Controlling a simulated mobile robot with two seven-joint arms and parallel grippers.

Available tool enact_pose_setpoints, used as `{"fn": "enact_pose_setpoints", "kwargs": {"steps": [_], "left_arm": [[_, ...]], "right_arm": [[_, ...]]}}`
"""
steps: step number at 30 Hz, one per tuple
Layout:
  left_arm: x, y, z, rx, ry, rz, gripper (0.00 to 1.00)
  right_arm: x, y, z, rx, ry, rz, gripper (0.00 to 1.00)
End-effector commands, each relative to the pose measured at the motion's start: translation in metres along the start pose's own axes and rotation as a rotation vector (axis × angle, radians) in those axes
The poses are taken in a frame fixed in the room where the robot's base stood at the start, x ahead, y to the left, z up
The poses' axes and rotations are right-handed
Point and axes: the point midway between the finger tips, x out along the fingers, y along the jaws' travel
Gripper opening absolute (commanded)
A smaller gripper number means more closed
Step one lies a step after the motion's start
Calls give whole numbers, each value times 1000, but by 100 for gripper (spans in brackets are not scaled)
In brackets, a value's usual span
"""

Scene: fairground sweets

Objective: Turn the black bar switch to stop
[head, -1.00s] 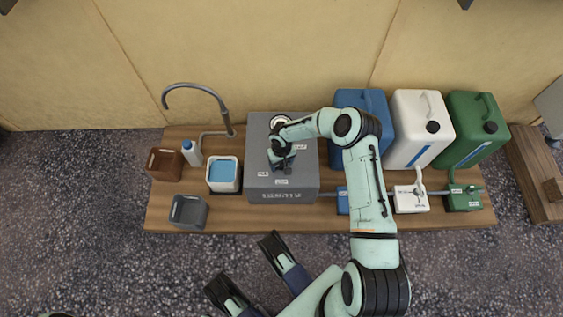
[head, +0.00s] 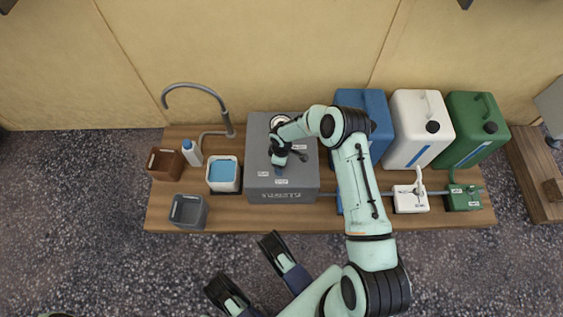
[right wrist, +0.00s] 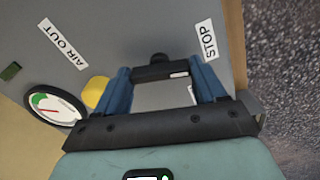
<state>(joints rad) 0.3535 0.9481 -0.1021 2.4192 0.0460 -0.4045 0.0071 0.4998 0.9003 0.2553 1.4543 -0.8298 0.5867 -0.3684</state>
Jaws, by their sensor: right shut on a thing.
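The black bar switch (right wrist: 163,71) shows between the fingertips in the right wrist view, on top of the grey box (head: 256,192). My right gripper (right wrist: 162,80) is shut on it, a blue finger on each side. I cannot tell exactly where the bar points. In the head view my right gripper (head: 282,164) covers much of the box top. My left gripper (head: 258,272) is open and empty in front of the table.
A round gauge (right wrist: 52,106) and a yellow part (right wrist: 95,92) sit on the box. A white tub with blue liquid (head: 222,187), a grey bin (head: 188,212) and a tap (head: 226,122) stand left. Blue, white (head: 418,125) and green canisters (head: 470,125) stand right.

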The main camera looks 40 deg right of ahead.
Motion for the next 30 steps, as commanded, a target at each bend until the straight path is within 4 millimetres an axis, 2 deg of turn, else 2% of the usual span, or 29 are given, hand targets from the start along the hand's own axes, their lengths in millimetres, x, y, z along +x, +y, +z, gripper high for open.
{"fn": "enact_pose_setpoints", "kwargs": {"steps": [12, 30], "left_arm": [[1, -1, 1, -2, -5, -2, 43], [1, -1, 2, -2, -5, -2, 43]], "right_arm": [[-1, 1, 0, -233, -2, 1, 40], [0, 1, 1, -283, -2, 1, 40]]}}
